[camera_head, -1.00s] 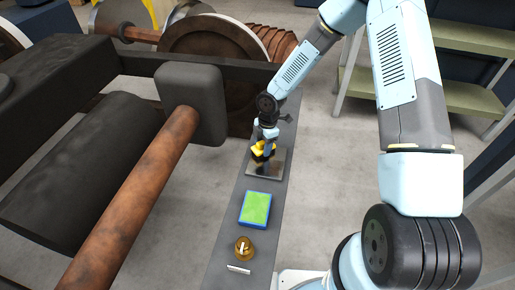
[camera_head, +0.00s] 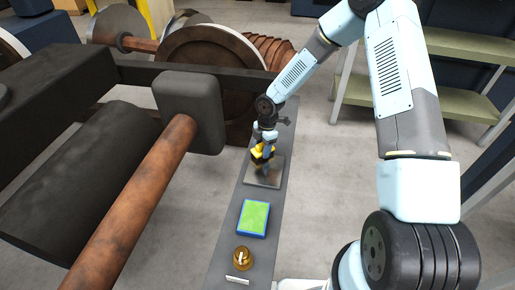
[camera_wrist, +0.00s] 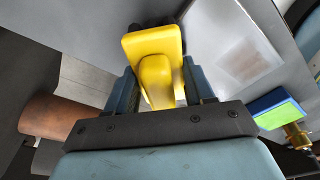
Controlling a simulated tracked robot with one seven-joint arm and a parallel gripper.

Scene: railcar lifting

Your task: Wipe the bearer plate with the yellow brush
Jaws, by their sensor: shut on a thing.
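My gripper (camera_wrist: 162,88) is shut on the yellow brush (camera_wrist: 152,45), whose handle sits between the two blue fingers. In the head view the brush (camera_head: 261,153) is at the far left part of the bearer plate (camera_head: 263,179), a flat grey square on a long dark strip. In the wrist view the plate (camera_wrist: 215,25) lies right of the brush and carries a faint brownish patch (camera_wrist: 248,63). Dark bristles show partly behind the yellow block. I cannot tell whether they touch the plate.
A green and blue pad (camera_head: 254,217) lies on the strip (camera_head: 225,235) nearer me. A rusty shaft and dark frame (camera_head: 190,98) stand close on the left. Shelving (camera_head: 455,105) is right.

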